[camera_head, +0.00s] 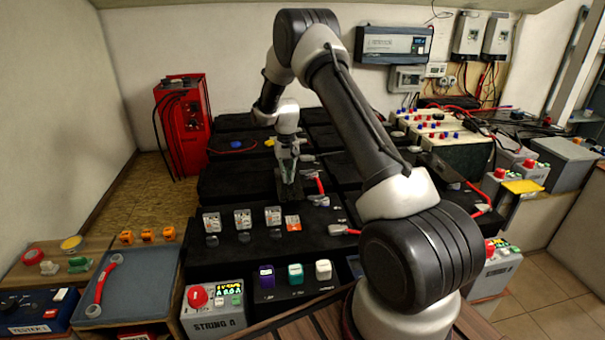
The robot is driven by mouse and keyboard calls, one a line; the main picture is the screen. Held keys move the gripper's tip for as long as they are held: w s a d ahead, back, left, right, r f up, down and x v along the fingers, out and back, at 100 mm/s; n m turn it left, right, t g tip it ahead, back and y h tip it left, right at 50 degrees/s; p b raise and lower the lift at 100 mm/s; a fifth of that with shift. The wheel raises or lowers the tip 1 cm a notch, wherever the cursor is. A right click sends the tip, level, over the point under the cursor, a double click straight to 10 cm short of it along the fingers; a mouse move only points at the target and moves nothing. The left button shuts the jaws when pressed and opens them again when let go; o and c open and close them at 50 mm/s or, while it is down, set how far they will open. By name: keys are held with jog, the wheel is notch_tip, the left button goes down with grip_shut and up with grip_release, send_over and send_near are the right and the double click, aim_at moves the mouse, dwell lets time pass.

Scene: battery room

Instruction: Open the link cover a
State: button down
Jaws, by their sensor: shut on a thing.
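My gripper (288,163) points down over the middle of the black battery bank, with its fingers closed. It is shut on a small part at a dark, upright panel-like piece (289,185), which looks like link cover a. The fingers hide much of the held part, and no label on it can be read. The dark piece stands raised from the battery tops. A red link (320,186) with grey ends lies just right of it.
Clear-topped small units (242,219) stand in a row in front. A red cabinet (183,125) is at the back left. A grey tray (130,291) holds a red-and-grey link (104,279). My arm hides part of the bank's right side.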

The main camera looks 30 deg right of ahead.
jog(key=shift+w+a, duration=0.2)
jog(key=shift+a, duration=0.2)
jog(key=c, duration=1.5)
grip_release()
jog(key=shift+c, duration=0.2)
jog(key=shift+r, duration=0.1)
notch_tip(320, 180, up, 12)
